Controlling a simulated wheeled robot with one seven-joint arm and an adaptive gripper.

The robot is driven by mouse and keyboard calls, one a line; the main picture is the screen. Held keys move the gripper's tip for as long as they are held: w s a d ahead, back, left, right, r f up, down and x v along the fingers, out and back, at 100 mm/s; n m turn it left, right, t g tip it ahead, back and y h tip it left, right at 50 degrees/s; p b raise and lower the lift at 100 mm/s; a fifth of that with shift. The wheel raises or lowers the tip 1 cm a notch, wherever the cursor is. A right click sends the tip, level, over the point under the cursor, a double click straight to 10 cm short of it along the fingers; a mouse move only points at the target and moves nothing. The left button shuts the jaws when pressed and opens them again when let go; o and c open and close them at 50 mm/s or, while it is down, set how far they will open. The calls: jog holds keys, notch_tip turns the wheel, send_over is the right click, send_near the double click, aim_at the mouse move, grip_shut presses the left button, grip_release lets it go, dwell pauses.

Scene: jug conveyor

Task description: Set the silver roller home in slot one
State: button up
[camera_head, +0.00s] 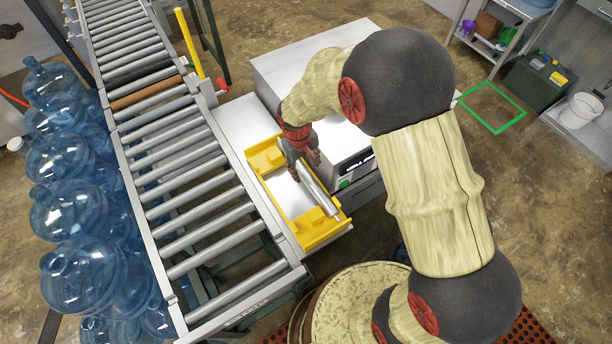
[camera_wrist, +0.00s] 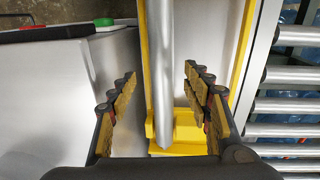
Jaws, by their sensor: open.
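The silver roller (camera_head: 318,191) lies lengthwise in a yellow cradle (camera_head: 314,233) beside the conveyor. In the wrist view the roller (camera_wrist: 162,80) runs up the middle, its near end over a yellow end block (camera_wrist: 187,131). My gripper (camera_head: 304,165) is above the roller, partly hiding it in the head view. Its fingers (camera_wrist: 160,75) stand apart on either side of the roller, with visible gaps, and hold nothing. The conveyor (camera_head: 253,212) is to the left, with a row of silver rollers, one black and one brown. I cannot tell which place is slot one.
A white and grey cabinet (camera_head: 278,68) stands close behind the cradle. A yellow post (camera_head: 189,43) rises by the conveyor's far part. Blue jugs (camera_head: 85,275) crowd the conveyor's left side. Open floor with a green square outline (camera_head: 491,108) lies to the right.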

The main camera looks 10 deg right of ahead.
aim_at(306, 174)
notch_tip(306, 174, down, 5)
jog(key=shift+w+f+b, duration=0.1)
jog(key=shift+b, duration=0.45)
grip_shut()
dwell(0.5)
